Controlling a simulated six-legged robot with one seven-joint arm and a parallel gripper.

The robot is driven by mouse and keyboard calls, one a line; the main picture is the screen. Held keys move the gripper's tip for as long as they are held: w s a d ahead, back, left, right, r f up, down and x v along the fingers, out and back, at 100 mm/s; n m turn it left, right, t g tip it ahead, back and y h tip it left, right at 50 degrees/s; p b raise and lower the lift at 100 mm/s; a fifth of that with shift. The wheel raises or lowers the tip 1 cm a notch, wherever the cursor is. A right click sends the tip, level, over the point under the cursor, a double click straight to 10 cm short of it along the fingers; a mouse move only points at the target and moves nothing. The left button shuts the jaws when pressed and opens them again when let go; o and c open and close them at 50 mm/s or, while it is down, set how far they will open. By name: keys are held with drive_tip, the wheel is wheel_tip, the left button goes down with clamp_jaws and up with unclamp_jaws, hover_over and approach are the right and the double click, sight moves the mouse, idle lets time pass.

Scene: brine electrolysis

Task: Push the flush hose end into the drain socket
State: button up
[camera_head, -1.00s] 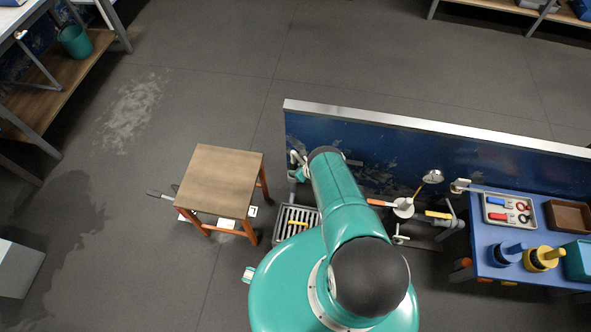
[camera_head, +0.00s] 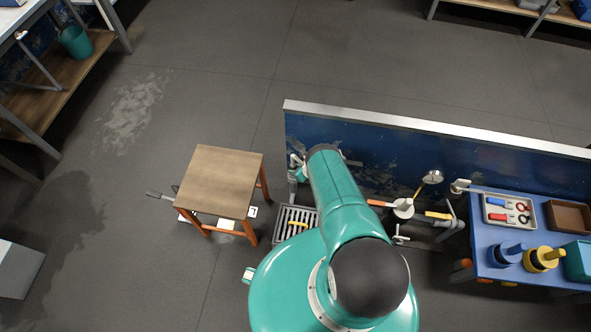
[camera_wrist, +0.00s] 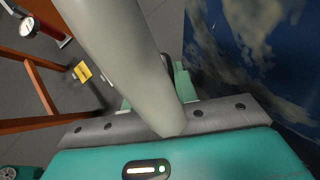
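My arm covers much of the area in front of the blue panel in the head view, and my gripper is hidden there. In the wrist view my gripper (camera_wrist: 182,84) shows only as teal finger parts beyond the grey bar, largely behind a thick pale tube (camera_wrist: 125,60). I cannot tell whether the fingers hold anything. I cannot tell whether the pale tube is the flush hose. I cannot make out the hose end or the drain socket for certain.
A wooden stool (camera_head: 219,180) with orange legs stands left of the grate. The blue panel (camera_head: 390,150) runs behind my arm, with pipes and valves (camera_head: 403,208) in front. A blue table (camera_head: 492,262) with tools stands right. Open floor lies behind the stool.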

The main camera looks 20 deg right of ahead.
clamp_jaws()
drive_tip(key=o, duration=0.9)
unclamp_jaws()
drive_tip(key=shift+c, duration=0.2)
drive_tip(key=v, duration=1.4)
drive_tip(key=shift+f, duration=0.1)
